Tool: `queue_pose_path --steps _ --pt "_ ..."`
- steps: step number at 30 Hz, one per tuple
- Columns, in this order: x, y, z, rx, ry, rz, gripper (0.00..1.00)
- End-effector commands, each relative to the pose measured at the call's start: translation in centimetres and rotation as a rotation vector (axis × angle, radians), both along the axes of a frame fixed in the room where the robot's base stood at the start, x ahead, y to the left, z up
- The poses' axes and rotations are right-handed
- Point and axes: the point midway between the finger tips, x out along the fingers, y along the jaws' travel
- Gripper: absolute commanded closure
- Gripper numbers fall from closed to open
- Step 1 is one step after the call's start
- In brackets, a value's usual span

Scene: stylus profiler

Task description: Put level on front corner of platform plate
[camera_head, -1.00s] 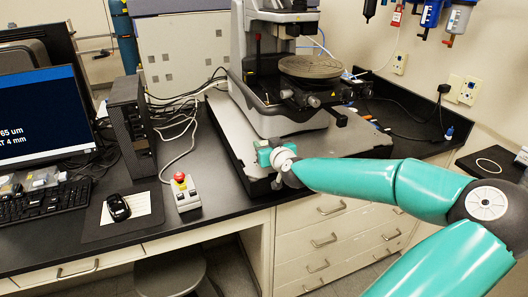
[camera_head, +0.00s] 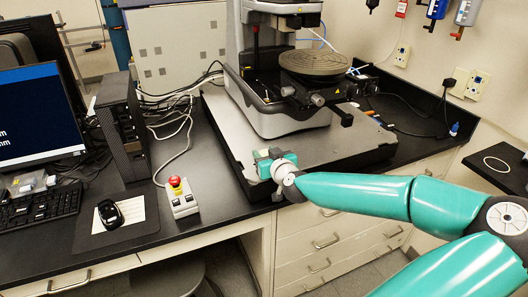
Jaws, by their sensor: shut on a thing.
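The platform plate (camera_head: 330,143) is the wide grey slab under the profiler, on the black bench. My gripper (camera_head: 262,156), at the end of the teal arm, is at the plate's front left part, near its front corner. The fingers are small and mostly hidden. I cannot tell whether the level touches the plate or is held above it.
The profiler with its round stage (camera_head: 313,63) stands on the back of the plate. A red-button control box (camera_head: 180,197), a mouse (camera_head: 110,214) and a black computer tower (camera_head: 125,130) are to the left. Drawers (camera_head: 335,235) lie below the bench edge.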

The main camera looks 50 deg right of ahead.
Motion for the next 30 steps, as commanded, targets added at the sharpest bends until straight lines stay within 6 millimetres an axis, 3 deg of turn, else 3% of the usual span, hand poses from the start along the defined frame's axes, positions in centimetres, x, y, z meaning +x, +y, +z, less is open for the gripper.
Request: queue_pose_path --steps 11,12,15,30 --pt "-0.22 0.3 -0.28 -0.002 0.001 0.001 0.99" --pt "-0.24 0.27 -0.32 -0.001 0.0 0.001 0.54" --pt "-0.2 0.24 -0.3 -0.001 0.0 0.001 0.36" --pt "0.17 0.04 0.06 -0.001 0.001 0.002 0.36"
